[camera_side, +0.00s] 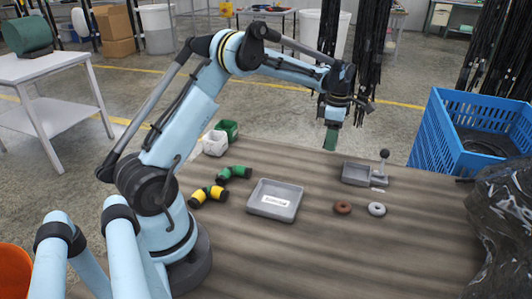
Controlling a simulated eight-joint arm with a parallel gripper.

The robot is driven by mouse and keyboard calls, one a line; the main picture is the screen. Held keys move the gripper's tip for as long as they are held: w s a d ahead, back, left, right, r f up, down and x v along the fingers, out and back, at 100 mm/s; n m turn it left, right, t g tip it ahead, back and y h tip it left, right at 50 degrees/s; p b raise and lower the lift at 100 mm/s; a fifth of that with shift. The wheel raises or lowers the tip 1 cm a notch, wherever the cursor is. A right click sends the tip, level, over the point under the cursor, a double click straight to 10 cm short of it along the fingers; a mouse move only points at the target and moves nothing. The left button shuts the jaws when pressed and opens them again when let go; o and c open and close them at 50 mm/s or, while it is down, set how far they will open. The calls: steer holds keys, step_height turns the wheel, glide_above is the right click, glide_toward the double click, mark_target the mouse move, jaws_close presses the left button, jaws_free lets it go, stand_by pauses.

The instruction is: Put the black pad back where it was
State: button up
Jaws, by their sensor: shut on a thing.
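My gripper (333,122) points down above the back edge of the brown table (300,240). It is shut on a dark green block (331,140), which hangs below the fingers and appears clear of the table. I cannot make out a black pad for certain. A grey tray (259,207) with a white label lies empty in the middle of the table. A smaller grey tray (356,174) lies at the right, with a black-knobbed lever (384,158) at its side.
A green-and-black piece (236,172) and a yellow-and-black piece (208,195) lie left of the tray. Brown (342,208) and grey rings (377,209) lie at right. White (214,143) and green bins (229,128) stand behind. A blue crate (432,130) and black bag (505,225) border the right.

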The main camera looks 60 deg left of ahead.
steer(key=shift+f, duration=1.95)
steer(key=shift+f, duration=0.1)
steer(key=o, duration=1)
